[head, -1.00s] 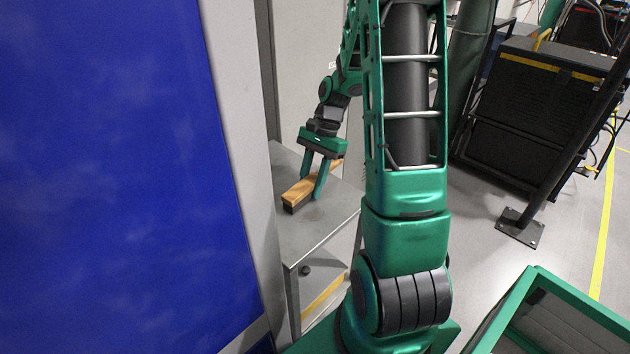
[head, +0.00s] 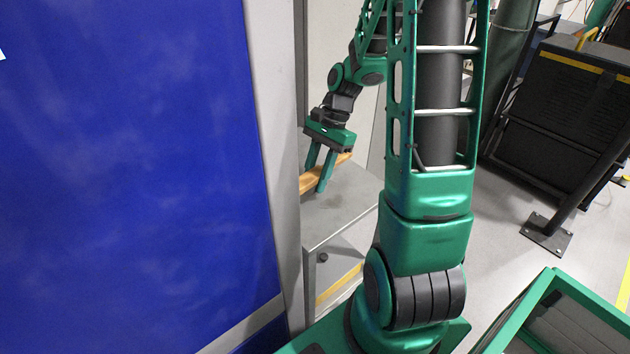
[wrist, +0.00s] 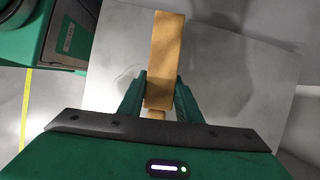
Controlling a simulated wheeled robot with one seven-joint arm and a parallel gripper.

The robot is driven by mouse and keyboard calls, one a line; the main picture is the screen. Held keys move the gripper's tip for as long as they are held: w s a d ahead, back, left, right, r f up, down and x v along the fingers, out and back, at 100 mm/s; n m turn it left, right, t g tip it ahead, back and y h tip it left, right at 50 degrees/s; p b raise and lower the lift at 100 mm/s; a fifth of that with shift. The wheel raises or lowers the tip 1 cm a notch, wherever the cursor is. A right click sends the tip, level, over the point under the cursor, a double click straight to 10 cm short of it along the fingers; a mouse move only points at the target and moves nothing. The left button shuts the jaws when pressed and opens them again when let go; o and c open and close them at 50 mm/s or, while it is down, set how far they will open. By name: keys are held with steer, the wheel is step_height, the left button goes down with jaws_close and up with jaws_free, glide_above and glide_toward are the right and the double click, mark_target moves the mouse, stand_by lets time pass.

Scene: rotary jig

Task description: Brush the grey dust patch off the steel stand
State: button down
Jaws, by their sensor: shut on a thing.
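My gripper (head: 315,177) is shut on a brush with a long wooden back (head: 334,170), over the top of the steel stand (head: 345,205). In the head view the brush's left end is hidden behind a grey panel edge. In the wrist view the wooden back (wrist: 165,50) points away between the fingers. Its bristles are hidden, so I cannot tell if they touch the stand top. The bare metal top (wrist: 240,100) shows on both sides of the brush. Faint grey smudging lies there, but I cannot clearly make out the dust patch.
A large blue panel (head: 130,180) with a grey edge stands close on the left of the stand. A black cabinet (head: 560,105) and a dark post on a floor plate (head: 545,235) stand to the right. Grey floor lies between the stand and the cabinet.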

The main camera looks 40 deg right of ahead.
steer(key=shift+r, duration=2.85)
